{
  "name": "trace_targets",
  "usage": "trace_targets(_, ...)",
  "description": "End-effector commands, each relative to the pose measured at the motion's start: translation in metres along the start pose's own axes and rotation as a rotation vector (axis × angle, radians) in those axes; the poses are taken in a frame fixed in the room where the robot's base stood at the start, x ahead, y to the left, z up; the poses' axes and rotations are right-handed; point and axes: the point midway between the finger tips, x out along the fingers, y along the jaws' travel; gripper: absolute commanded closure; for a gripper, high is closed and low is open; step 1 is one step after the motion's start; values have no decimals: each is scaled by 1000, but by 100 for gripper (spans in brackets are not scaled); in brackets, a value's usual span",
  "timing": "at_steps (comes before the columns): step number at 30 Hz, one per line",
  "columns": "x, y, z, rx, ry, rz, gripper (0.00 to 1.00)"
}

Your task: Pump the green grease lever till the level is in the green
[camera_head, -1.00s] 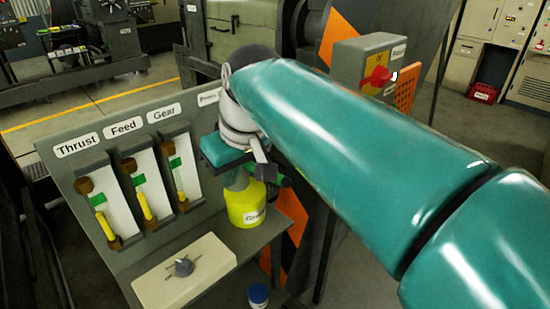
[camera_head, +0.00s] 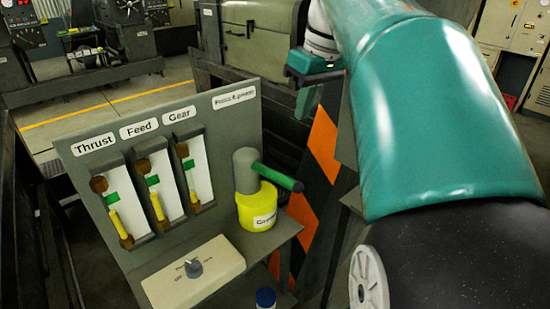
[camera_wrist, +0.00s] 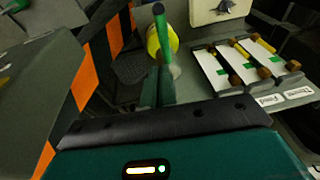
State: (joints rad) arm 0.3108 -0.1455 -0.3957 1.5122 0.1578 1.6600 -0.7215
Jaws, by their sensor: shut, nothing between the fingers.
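The green grease lever (camera_head: 284,179) juts to the right from the grey pump head (camera_head: 245,170) on the yellow grease pot (camera_head: 256,212). In the wrist view the lever (camera_wrist: 159,28) lies ahead of my fingers. My gripper (camera_head: 307,102) is shut and empty, above and to the right of the lever in the head view, apart from it. Its fingers show in the wrist view (camera_wrist: 168,88). Three gauges, Thrust (camera_head: 117,205), Feed (camera_head: 157,188) and Gear (camera_head: 192,172), each have a green mark. The yellow columns appear to stand below the green marks.
A cream box with a grey selector knob (camera_head: 193,268) sits on the shelf below the gauges; I cannot read its setting. A blue-capped container (camera_head: 265,298) stands at the shelf's front. An orange-and-black striped panel (camera_head: 322,145) stands right of the pot. Free space lies above the lever.

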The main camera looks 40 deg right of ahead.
Motion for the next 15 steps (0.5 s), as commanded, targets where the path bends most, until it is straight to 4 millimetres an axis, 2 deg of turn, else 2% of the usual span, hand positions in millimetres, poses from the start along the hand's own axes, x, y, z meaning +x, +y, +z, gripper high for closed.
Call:
trace_targets(5, 20, -1, 0, -1, -3, -3, 100)
trace_targets(15, 87, -1, 0, 0, -3, -3, 100)
